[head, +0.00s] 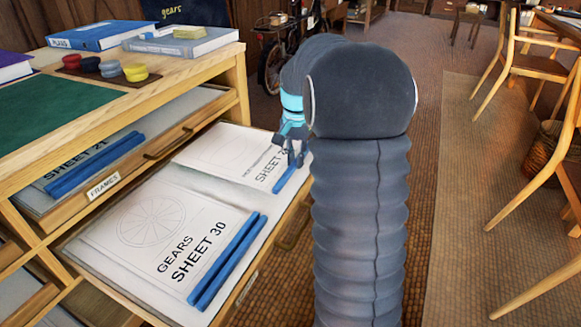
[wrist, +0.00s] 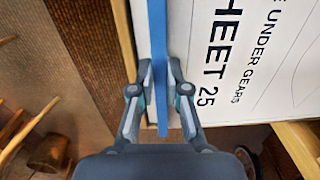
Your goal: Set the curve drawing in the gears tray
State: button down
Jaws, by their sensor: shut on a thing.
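A white drawing marked "SHEET 25" and "under gears" (head: 225,152) is at the far end of the open tray (head: 130,290) in the head view. It also shows in the wrist view (wrist: 265,60). Any curve on it is hard to make out. A blue strip (wrist: 157,30) runs along its edge. My gripper (wrist: 160,68) is shut on this strip; in the head view the gripper (head: 291,155) is at the tray's right side. Whether the drawing rests in the tray or is held just above it, I cannot tell. The "GEARS SHEET 30" drawing (head: 150,220) lies in the tray's near part.
Two blue strips (head: 228,262) edge the gears sheet. Above is a drawer labelled "FRAMES" (head: 103,187) holding another sheet. The cabinet top carries books (head: 100,35), a green mat (head: 50,110) and coloured round pieces (head: 135,72). Wooden chairs (head: 530,65) stand at right.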

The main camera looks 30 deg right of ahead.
jog(key=shift+w+a, duration=0.35)
jog(key=shift+w, duration=0.05)
jog(key=f, duration=0.2)
jog(key=f+b, duration=0.1)
jog(key=shift+w+a+f, duration=0.2)
jog(key=shift+w+f, duration=0.05)
jog(key=shift+f, duration=0.1)
jog(key=c, duration=1.2)
grip_release()
jog(key=shift+o, duration=0.2)
